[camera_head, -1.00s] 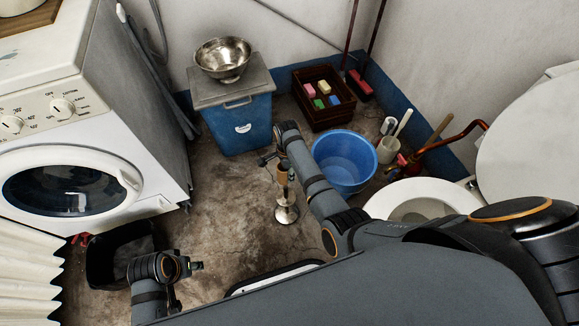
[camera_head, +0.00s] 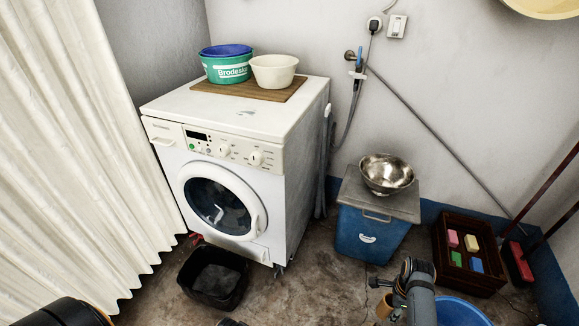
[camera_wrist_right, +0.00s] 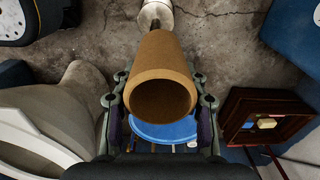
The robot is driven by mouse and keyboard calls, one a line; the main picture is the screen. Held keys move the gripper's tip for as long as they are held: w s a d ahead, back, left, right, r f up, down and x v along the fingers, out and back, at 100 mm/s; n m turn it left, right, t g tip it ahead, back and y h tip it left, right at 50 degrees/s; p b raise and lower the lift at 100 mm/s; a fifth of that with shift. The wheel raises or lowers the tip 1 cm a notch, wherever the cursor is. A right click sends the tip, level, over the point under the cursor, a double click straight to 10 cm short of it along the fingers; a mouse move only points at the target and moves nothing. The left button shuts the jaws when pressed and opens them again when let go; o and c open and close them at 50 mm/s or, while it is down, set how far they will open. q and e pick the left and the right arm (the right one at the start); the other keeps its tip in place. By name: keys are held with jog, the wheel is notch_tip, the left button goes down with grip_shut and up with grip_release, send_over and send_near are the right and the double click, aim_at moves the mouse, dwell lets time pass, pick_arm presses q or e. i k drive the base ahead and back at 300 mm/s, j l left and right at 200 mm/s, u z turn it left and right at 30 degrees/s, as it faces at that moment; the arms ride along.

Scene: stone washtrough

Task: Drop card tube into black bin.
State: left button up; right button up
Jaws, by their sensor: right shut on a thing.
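The brown card tube (camera_wrist_right: 155,60) is between the fingers of my right gripper (camera_wrist_right: 162,95), its open end facing the wrist camera. In the head view the tube (camera_head: 384,307) shows partly at the bottom edge, beside the right gripper (camera_head: 388,287). The black bin (camera_head: 213,277) stands on the floor in front of the washing machine, open at the top, left of the right gripper. My left gripper is out of view.
The washing machine (camera_head: 240,170) stands behind the bin, a white curtain (camera_head: 80,150) to the left. A blue box (camera_head: 370,235) with a metal bowl (camera_head: 387,174), a brown crate (camera_head: 470,225) and a blue bucket (camera_head: 460,312) are at right. Floor between bin and right gripper looks clear.

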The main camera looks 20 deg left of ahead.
aim_at(222, 283)
jog(key=u, duration=1.65)
jog(key=j, duration=0.1)
